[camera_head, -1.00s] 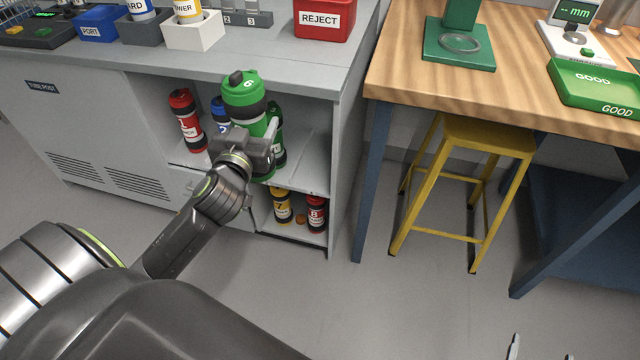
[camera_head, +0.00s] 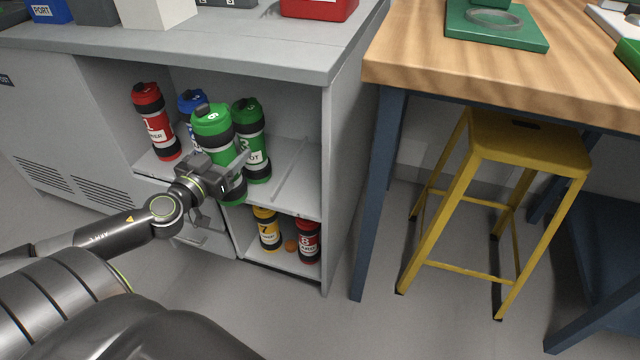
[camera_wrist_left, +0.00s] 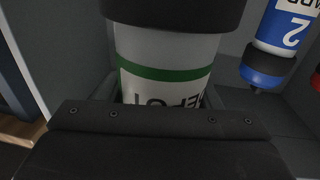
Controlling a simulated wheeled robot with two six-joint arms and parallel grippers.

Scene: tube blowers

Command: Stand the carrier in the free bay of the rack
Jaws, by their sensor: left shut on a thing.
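The green carrier (camera_head: 212,122), with a dark band and green lid, is upright in my left gripper (camera_head: 222,180), which is shut around its body. It is in front of the rack's upper shelf (camera_head: 290,195), between the blue and green carriers in the picture. In the left wrist view its grey body with a green stripe (camera_wrist_left: 170,72) fills the middle; part of its lettering shows. The upper shelf holds a red carrier 1 (camera_head: 152,122), a blue carrier 2 (camera_head: 190,103) partly hidden, and a green carrier 3 (camera_head: 252,145). The bay right of the green one is empty. My right gripper is out of view.
The lower shelf holds a yellow carrier 7 (camera_head: 266,228) and a red carrier 8 (camera_head: 308,242). The cabinet's side wall (camera_head: 345,170) bounds the free bay on the right. A countertop (camera_head: 240,45) overhangs the shelves. A yellow stool (camera_head: 530,145) stands under the wooden bench.

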